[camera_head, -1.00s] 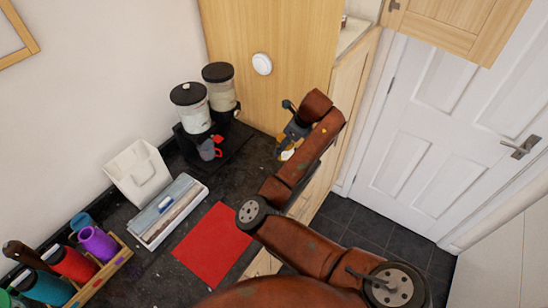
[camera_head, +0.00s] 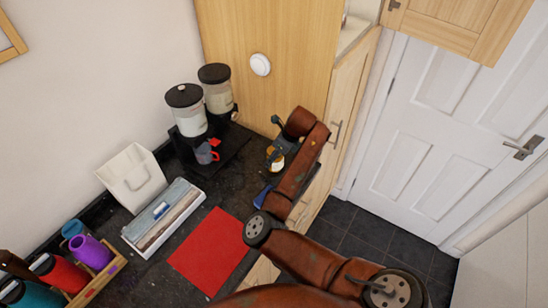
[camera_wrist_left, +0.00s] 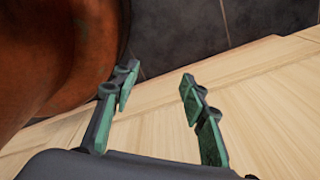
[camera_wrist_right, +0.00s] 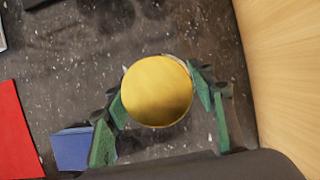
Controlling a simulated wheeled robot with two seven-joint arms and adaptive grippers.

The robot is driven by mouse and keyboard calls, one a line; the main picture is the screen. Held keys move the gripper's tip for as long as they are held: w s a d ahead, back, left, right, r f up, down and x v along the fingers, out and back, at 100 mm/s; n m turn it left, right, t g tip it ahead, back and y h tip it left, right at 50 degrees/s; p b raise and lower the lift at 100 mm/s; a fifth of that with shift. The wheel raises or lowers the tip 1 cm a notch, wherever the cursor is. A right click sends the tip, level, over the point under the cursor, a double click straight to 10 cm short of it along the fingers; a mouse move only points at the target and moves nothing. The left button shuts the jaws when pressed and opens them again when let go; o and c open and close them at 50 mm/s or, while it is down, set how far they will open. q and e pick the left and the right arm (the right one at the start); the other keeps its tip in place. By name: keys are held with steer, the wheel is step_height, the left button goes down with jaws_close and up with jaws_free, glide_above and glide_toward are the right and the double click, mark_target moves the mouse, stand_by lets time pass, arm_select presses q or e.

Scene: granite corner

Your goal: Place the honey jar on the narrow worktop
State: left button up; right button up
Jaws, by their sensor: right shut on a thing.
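The honey jar shows in the head view (camera_head: 277,162) as an amber body partly hidden by my right gripper. In the right wrist view its round gold lid (camera_wrist_right: 157,90) sits between the green finger pads. My right gripper (camera_wrist_right: 160,98) is shut on the jar, over the dark speckled worktop (camera_wrist_right: 75,60) near the tall wooden panel. I cannot tell whether the jar's base touches the worktop. My left gripper (camera_wrist_left: 155,85) is open and empty in the left wrist view, with pale wood and dark tiles behind it. It is not visible in the head view.
A blue box (camera_wrist_right: 72,148) stands close to my right gripper. A red mat (camera_head: 210,250), a long box (camera_head: 163,215), a white holder (camera_head: 133,177), two dispensers (camera_head: 187,112) and a bottle rack (camera_head: 98,282) occupy the worktop. A wooden panel (camera_head: 275,35) rises behind.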

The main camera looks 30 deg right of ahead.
steer(key=o, duration=1.3)
steer(key=shift+f, duration=0.15)
arm_select(q)
steer(key=shift+w, duration=0.4)
arm_select(e)
steer(key=o, duration=0.4)
steer(key=shift+c, duration=0.2)
steer(key=v, duration=0.5)
arm_select(q)
steer(key=r+p, duration=0.3)
steer(key=shift+w+a+r+p, duration=0.1)
steer(key=shift+w+r+p, duration=0.2)
steer(key=shift+r, duration=0.05)
arm_select(e)
steer(key=v, duration=0.7)
steer(key=shift+s, duration=0.1)
